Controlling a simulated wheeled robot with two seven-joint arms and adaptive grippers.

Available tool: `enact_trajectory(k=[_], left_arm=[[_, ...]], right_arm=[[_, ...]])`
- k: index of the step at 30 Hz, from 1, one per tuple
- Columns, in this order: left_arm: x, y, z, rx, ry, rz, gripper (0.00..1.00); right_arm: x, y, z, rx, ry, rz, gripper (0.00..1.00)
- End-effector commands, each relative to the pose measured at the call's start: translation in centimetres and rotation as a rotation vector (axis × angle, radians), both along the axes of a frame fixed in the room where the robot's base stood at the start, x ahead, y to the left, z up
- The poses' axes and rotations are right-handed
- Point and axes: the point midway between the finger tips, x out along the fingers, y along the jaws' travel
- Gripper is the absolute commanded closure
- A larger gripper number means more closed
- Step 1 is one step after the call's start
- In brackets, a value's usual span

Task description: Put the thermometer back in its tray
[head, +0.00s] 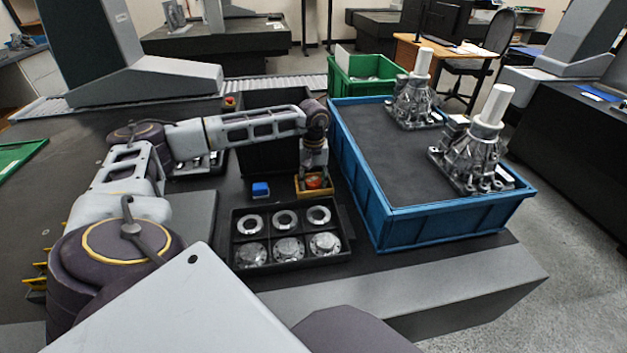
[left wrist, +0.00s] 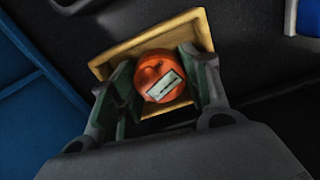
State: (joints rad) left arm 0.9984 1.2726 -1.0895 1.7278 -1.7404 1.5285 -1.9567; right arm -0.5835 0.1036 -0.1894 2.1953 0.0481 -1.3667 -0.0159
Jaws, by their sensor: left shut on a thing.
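The thermometer (left wrist: 157,76) is a round orange-red piece with a pale display. In the left wrist view it sits between the two fingers of my left gripper (left wrist: 160,84), which is shut on it. The yellow-tan tray (left wrist: 193,29) is a small square one directly around and beneath the thermometer. I cannot tell whether the thermometer touches the tray floor. In the head view my left gripper (head: 314,177) points down over the tray (head: 316,193), and the thermometer (head: 314,182) shows orange there. My right gripper is not in view.
A black tray of metal rings and discs (head: 287,263) lies in front. A blue block (head: 261,189) is left of the small tray. A blue bin (head: 398,229) with metal castings stands to the right, and a tall black bin (head: 262,158) stands behind.

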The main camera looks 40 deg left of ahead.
Motion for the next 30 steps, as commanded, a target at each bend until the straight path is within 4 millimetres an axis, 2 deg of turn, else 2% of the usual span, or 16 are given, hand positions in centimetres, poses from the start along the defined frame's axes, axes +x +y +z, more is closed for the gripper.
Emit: enact_trajectory(k=[1, 2, 4, 19, 23, 30], left_arm=[[0.0, 0.0, -0.2, 0.000, 0.000, 0.000, 0.82], [0.0, 0.0, -0.2, 0.000, 0.000, 0.000, 0.51], [0.0, 0.0, -0.1, 0.000, 0.000, 0.000, 0.44], [0.0, 0.0, 0.5, 0.000, -0.001, 0.000, 0.44], [0.1, 0.0, 1.6, 0.000, -0.001, 0.000, 0.44], [0.1, 0.0, 4.9, 0.000, -0.003, 0.000, 0.44]], right_arm=[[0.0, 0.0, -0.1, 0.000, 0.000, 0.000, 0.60], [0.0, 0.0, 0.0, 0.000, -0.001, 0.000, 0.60], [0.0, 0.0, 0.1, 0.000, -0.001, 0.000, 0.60], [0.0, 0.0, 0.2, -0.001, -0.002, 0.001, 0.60], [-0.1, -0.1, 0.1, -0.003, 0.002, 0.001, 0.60], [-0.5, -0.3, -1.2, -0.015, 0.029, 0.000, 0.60]])
